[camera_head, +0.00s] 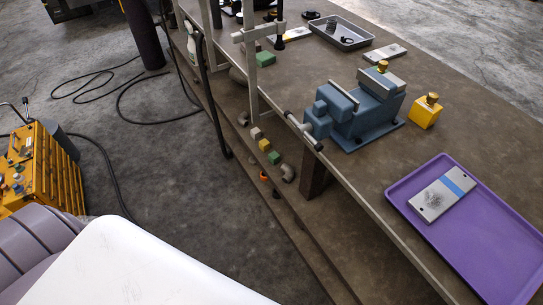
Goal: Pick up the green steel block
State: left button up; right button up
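Two green blocks are in view, and I cannot tell by sight which is steel. One small green block (274,157) sits on the shelf below the bench top, in a row with a yellow block (264,145) and a pale grey-pink block (256,134). Another green block (265,58) lies on the bench top near its front edge, beside an upright metal post. Neither of my grippers is in view.
The bench top (350,185) carries a blue vise (350,115), a yellow block (426,112), a purple tray (420,178) with a metal plate, and a grey tray (335,42). A yellow tool cart (60,185) stands left. Black cables (120,105) lie on the floor.

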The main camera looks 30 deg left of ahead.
aim_at(274, 158)
jog(key=i+j+z, duration=0.15)
jog(key=j, duration=0.35)
jog(key=i+j+z, duration=0.15)
jog(key=j, duration=0.4)
jog(key=i+j+z, duration=0.15)
jog(key=j, duration=0.4)
jog(key=i+j+z, duration=0.15)
jog(key=j, duration=0.45)
jog(key=i+j+z, duration=0.15)
jog(key=j, duration=0.4)
jog(key=j+z, duration=0.15)
jog(key=j, duration=0.55)
jog(key=j+z, duration=0.15)
jog(key=j, duration=0.5)
jog(key=k+j+z, duration=0.1)
jog(key=j, duration=0.6)
jog(key=k, duration=0.05)
